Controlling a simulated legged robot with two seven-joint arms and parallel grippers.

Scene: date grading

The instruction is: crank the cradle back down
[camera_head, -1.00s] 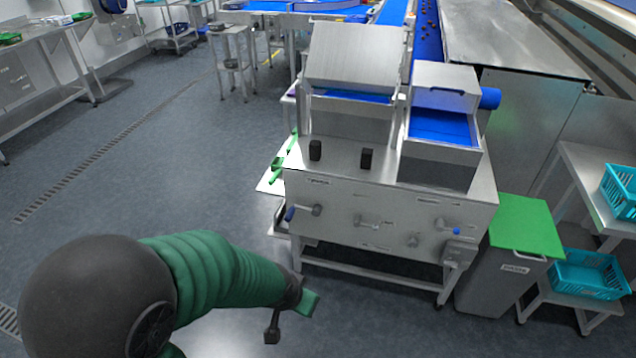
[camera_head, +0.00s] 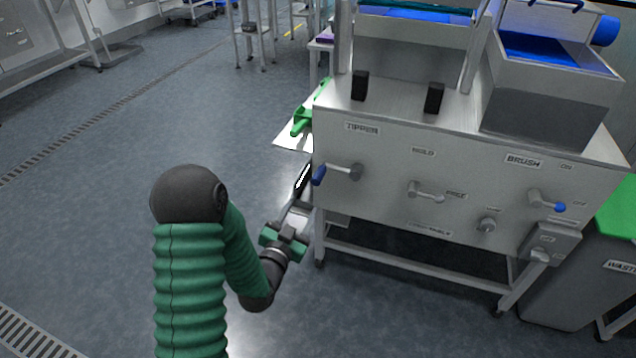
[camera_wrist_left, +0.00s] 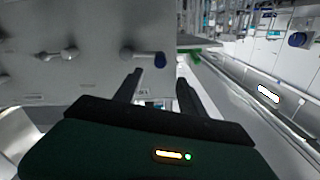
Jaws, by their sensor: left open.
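The tipper crank (camera_head: 348,171) is on the left of the machine's front panel, under the TIPPER label, with its arm pointing left to a blue handle (camera_head: 319,174). In the left wrist view the blue handle (camera_wrist_left: 160,60) lies just beyond the fingertips. My left gripper (camera_head: 302,183) is open and empty, just left of and below the handle; its fingers (camera_wrist_left: 160,88) stand apart in the wrist view. I cannot tell whether they touch the handle. The cradle is mostly cut off at the top of the head view. My right gripper is not in view.
To the right on the panel are the middle lever (camera_head: 425,192), a knob (camera_head: 488,225) and the BRUSH lever (camera_head: 545,203). Two black blocks stand on the ledge. A side shelf (camera_head: 290,139) holds a green item (camera_head: 301,122). A waste bin (camera_head: 575,290) stands right. Floor at left is clear.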

